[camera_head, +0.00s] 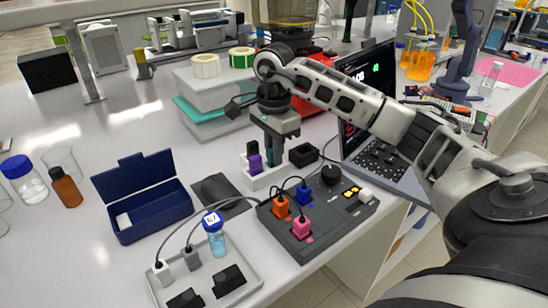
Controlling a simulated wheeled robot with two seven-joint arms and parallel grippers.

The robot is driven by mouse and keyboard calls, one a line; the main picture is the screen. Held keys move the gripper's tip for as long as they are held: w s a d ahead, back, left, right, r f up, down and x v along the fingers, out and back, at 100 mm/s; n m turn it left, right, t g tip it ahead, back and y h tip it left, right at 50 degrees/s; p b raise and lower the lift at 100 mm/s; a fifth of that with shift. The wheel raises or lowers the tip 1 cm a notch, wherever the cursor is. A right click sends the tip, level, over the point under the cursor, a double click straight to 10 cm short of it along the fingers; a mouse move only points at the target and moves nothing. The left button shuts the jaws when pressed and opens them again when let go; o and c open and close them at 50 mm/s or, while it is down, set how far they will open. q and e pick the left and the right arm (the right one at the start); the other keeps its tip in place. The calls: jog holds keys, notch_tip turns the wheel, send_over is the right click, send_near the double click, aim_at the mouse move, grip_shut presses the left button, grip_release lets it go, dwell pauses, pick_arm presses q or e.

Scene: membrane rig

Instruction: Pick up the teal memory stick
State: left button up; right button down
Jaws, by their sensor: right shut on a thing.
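My right gripper (275,140) points down over a small white holder (268,179) near the middle of the table. It is shut on the teal memory stick (272,157), which stands upright between the fingers. The fingers hide part of the stick, and I cannot tell whether its lower end is still seated in the holder. A purple memory stick (255,163) with a dark top stands in the holder just left of the teal one. My left gripper is out of view.
A dark control box (318,230) with orange, pink and blue plugs stands in front of the holder. An open navy case (150,213) lies left, a grey tray (243,288) in front. A laptop (385,160) stands right, a small black box (303,155) beside the holder.

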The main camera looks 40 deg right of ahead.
jog(key=shift+r, duration=0.1)
notch_tip(320, 180, up, 9)
jog(key=shift+r+p, duration=0.2)
jog(key=shift+p, duration=0.35)
jog(key=shift+r, duration=0.25)
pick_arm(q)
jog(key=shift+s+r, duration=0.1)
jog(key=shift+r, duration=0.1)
